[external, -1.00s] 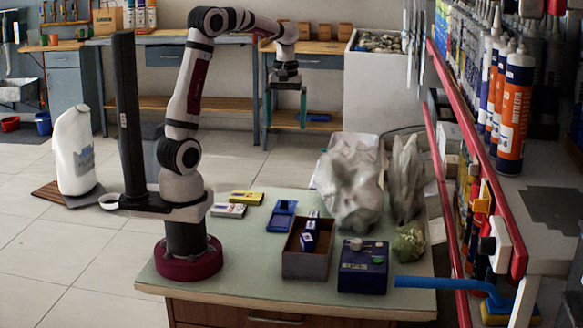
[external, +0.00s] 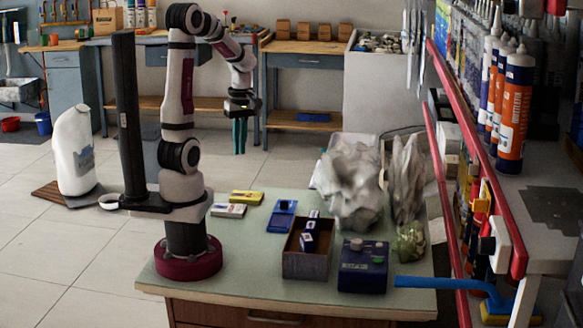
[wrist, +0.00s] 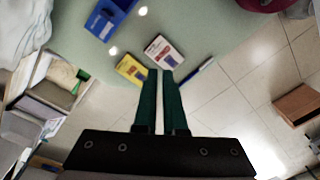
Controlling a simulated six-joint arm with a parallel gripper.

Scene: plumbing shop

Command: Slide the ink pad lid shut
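The blue ink pad (external: 281,216) lies flat on the pale green bench top, left of the brown box. It also shows at the top of the wrist view (wrist: 118,8), cut off by the frame edge. Its parts are small and dark, so how far the lid stands open is hard to tell. My gripper (external: 239,150) hangs in the air beyond the bench's far side, well away from the pad. In the wrist view its green fingers (wrist: 159,72) are side by side with only a thin gap and nothing held.
A yellow box (external: 246,197) and a white box (external: 228,210) lie left of the pad. An open brown box (external: 305,265) and a blue device (external: 362,270) stand to its right, with wrinkled bags (external: 350,182) behind. A blue-white stick (wrist: 197,72) lies near the edge.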

